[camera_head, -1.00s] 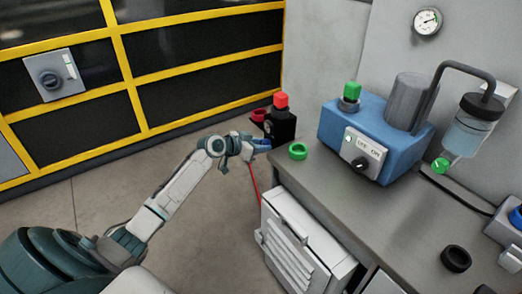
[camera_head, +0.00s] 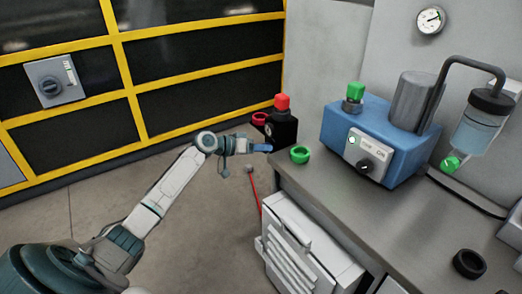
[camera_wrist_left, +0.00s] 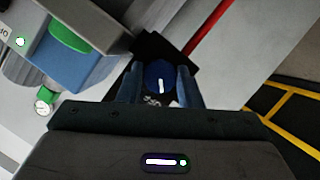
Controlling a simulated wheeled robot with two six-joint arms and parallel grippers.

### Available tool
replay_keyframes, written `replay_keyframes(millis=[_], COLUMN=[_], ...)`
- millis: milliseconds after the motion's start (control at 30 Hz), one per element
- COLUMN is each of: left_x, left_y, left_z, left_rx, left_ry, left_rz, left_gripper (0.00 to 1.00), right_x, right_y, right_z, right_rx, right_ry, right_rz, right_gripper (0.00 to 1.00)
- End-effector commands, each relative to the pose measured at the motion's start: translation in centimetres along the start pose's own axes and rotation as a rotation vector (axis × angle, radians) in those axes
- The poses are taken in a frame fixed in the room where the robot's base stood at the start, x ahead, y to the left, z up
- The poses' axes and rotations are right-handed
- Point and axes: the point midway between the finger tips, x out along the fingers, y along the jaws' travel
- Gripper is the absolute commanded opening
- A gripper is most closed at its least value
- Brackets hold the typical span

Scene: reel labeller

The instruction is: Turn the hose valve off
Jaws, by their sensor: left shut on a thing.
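A round blue knob with a white mark (camera_wrist_left: 160,78) sits between the two blue fingers of my left gripper (camera_wrist_left: 160,88) in the left wrist view. The gripper is shut on this knob. The knob cannot be made out there. My right gripper is not in view.
A green ring (camera_head: 300,154) lies on the bench (camera_head: 400,222) close to the gripper. A blue machine (camera_head: 378,139) with a dial stands behind it. A black ring (camera_head: 468,263) lies at the right. A white slatted cabinet (camera_head: 300,240) stands below. Floor (camera_head: 100,205) at left is clear.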

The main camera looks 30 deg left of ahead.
Motion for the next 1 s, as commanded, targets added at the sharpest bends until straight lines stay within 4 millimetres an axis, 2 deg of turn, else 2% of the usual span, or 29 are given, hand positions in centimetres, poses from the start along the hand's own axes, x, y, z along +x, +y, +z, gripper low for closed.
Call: replay_keyframes(millis=[400,433,533,833,1000], left_x=[0.0,0.0,0.0,-0.1,-1.4], left_y=[-0.1,-0.1,0.0,0.0,-0.2], left_z=[0.2,0.2,0.2,0.1,0.2], left_rx=[-0.010,-0.010,-0.009,-0.007,-0.006], left_ry=[-0.003,-0.003,-0.003,-0.001,-0.002], left_rz=[0.003,0.003,0.003,0.002,0.000], left_gripper=[0.09,0.34,0.54,0.54,0.54], right_x=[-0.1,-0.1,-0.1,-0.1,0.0], right_y=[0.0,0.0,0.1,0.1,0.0], right_z=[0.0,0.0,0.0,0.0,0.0], right_rx=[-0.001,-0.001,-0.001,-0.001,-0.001], right_ry=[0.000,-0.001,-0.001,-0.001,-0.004], right_rz=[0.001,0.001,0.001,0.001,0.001], right_gripper=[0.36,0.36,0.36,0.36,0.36])
